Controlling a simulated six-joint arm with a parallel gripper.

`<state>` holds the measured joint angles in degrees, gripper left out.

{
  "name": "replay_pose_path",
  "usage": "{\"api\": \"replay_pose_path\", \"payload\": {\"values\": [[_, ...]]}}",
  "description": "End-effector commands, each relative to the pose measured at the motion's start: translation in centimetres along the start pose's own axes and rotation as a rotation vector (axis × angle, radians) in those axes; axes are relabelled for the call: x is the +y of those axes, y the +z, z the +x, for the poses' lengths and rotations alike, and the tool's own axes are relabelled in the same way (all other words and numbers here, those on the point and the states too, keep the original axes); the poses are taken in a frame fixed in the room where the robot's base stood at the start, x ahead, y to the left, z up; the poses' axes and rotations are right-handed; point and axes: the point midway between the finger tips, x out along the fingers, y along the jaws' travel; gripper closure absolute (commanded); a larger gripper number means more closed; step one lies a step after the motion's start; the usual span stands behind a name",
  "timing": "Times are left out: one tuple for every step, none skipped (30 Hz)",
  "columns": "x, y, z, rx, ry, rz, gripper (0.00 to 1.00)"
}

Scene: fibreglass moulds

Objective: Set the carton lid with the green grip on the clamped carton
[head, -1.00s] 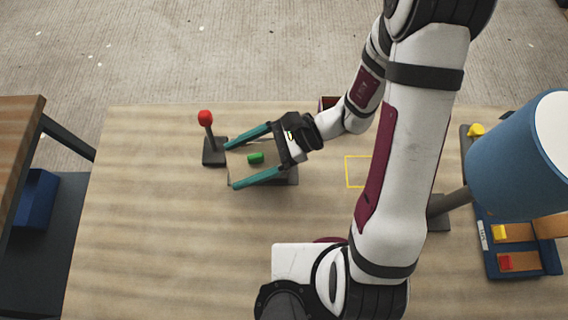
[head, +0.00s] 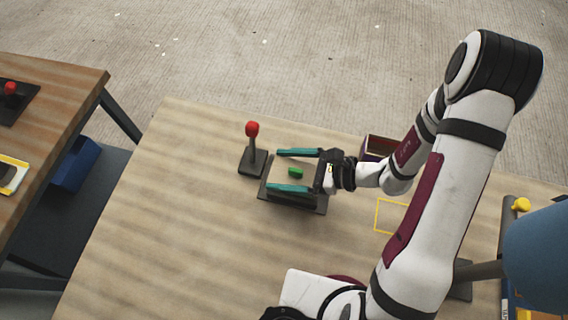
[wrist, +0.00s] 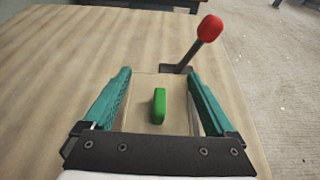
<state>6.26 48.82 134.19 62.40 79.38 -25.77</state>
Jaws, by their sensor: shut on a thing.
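The carton lid, a tan flat panel (wrist: 142,84) with a green grip (wrist: 159,106), sits between the two teal fingers of my gripper (wrist: 157,92). My gripper is shut on the lid by its opposite sides. In the head view the green grip (head: 295,172) shows between the fingers, over a dark base plate (head: 318,206). A clamp lever with a red knob (head: 252,129) stands upright just beyond the fingertips, on its own dark foot. The carton beneath is hidden by the lid and fingers, and I cannot tell whether the lid touches it.
An open maroon box (head: 378,147) stands behind my wrist. A yellow outlined square (head: 390,215) is marked on the table. A blue lamp (head: 540,255) stands at the right. Another table (head: 60,115) is at the left, with a blue bin (head: 75,165) beside it. The table's front left is clear.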

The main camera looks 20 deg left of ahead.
Motion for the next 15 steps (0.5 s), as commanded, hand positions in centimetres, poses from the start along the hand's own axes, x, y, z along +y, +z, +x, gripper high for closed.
{"api": "replay_pose_path", "payload": {"values": [[0.00, 0.01, 0.00, 0.000, 0.000, 0.000, 0.61], [0.00, 0.01, -0.01, 0.000, 0.000, 0.000, 0.61], [0.00, 0.02, -0.01, 0.000, 0.000, 0.000, 0.61], [0.00, 0.02, -0.01, 0.000, 0.000, 0.000, 0.61], [0.00, 0.01, 0.00, 0.000, 0.000, 0.000, 0.61], [0.00, 0.00, 0.00, 0.000, 0.000, 0.000, 0.61], [0.00, -0.02, 0.01, 0.000, 0.000, 0.000, 0.61], [0.00, -0.04, 0.02, 0.000, 0.000, 0.000, 0.61], [-0.01, -0.08, 0.03, 0.000, 0.000, 0.000, 0.61], [-0.01, -0.11, 0.05, 0.000, 0.000, 0.000, 0.61], [-0.01, -0.15, 0.06, 0.000, 0.000, 0.000, 0.61], [-0.02, -0.21, 0.09, 0.000, 0.000, 0.000, 0.61], [-0.02, -0.25, 0.10, 0.000, 0.000, 0.000, 0.61], [-0.02, -0.29, 0.12, 0.000, 0.000, 0.000, 0.61], [-0.02, -0.35, 0.14, 0.000, 0.000, 0.000, 0.61]]}}
